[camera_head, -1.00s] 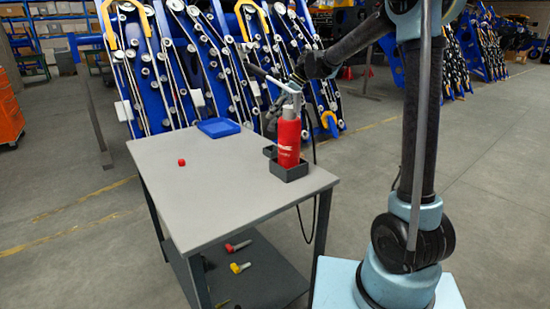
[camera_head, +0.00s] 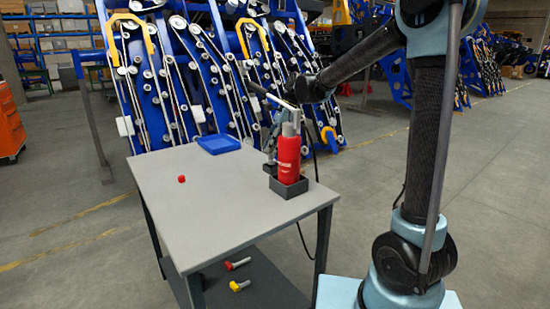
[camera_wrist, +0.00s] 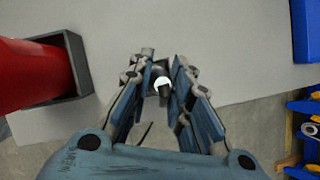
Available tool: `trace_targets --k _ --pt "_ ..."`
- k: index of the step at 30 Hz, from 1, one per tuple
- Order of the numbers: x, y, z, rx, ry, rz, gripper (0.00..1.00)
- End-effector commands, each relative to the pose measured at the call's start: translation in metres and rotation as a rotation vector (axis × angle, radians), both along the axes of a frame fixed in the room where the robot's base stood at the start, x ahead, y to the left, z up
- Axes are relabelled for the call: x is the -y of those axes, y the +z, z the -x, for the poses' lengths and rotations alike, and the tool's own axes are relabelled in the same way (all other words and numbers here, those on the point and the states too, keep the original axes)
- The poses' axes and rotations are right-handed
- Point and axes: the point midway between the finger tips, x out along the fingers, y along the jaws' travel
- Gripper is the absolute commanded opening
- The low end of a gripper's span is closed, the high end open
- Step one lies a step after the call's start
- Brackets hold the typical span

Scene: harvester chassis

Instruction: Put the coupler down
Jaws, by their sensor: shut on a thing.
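In the wrist view my gripper (camera_wrist: 160,88) is shut on a small dark, rounded part with a bright white end, which I take as the coupler (camera_wrist: 161,78). The fingers stand on both sides of it, above a pale grey surface. I cannot tell whether it touches the surface. In the head view my gripper (camera_head: 270,140) is at the far side of the red bottle, partly hidden by it. The coupler cannot be made out there. The grey table (camera_head: 220,215) stands below.
The red bottle (camera_head: 288,160) stands in a dark square holder (camera_head: 289,188), left of my gripper in the wrist view. The table's front left is clear. Several tools lie on the lower shelf (camera_head: 262,287).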

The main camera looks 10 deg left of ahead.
Motion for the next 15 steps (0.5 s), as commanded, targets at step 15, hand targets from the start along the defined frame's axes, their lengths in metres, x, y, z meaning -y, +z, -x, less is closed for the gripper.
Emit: trace_targets --k 15 --pt "0.0 -0.038 0.001 0.0 0.0 0.001 0.0"
